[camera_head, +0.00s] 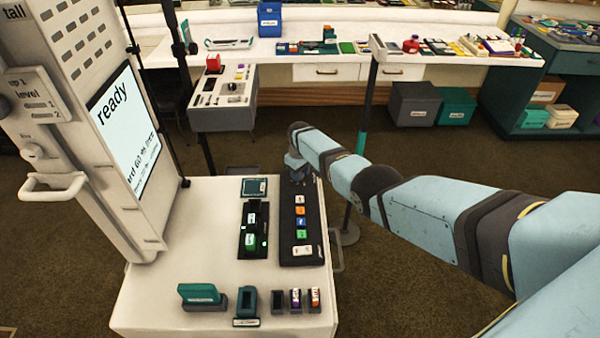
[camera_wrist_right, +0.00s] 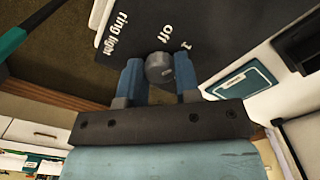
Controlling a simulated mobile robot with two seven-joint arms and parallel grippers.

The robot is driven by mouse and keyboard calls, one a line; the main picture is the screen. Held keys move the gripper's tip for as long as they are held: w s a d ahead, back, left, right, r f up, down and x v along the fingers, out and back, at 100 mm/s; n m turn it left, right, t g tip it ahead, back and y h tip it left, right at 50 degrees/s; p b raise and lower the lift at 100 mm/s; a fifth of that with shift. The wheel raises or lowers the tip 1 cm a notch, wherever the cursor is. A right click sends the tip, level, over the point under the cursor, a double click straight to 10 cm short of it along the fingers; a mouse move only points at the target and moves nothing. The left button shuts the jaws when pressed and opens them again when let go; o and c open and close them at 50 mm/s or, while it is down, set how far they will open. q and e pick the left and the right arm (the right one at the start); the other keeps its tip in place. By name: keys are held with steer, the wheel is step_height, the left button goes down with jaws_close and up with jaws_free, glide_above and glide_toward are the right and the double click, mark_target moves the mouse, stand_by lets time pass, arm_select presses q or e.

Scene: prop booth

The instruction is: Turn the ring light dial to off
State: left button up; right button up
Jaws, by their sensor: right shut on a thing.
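The ring light dial (camera_wrist_right: 159,68) is a small grey round knob on a black panel (camera_wrist_right: 215,25) with the printed words "ring light", "off" and a "1". My right gripper (camera_wrist_right: 159,79) is shut on the dial, with one blue finger on each side of it. Which mark the dial points to is not clear. In the head view my right gripper (camera_head: 297,172) is at the far end of the black panel (camera_head: 287,230) and hides the dial. My left gripper is not in view.
The panel also carries several coloured buttons (camera_head: 300,222). Left of it on the white cart (camera_head: 185,240) is a black tray with green pieces (camera_head: 252,218). A tall white machine with a "ready" screen (camera_head: 125,120) stands at the left. Small holders (camera_head: 278,301) line the front edge.

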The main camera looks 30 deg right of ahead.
steer(key=n, duration=0.4)
steer(key=shift+n, duration=0.3)
steer(key=n, duration=0.4)
steer(key=shift+n, duration=0.3)
steer(key=o, duration=0.9)
step_height(320, 180, up, 5)
steer(key=shift+f+p, duration=0.1)
steer(key=shift+p, duration=0.65)
step_height(320, 180, up, 9)
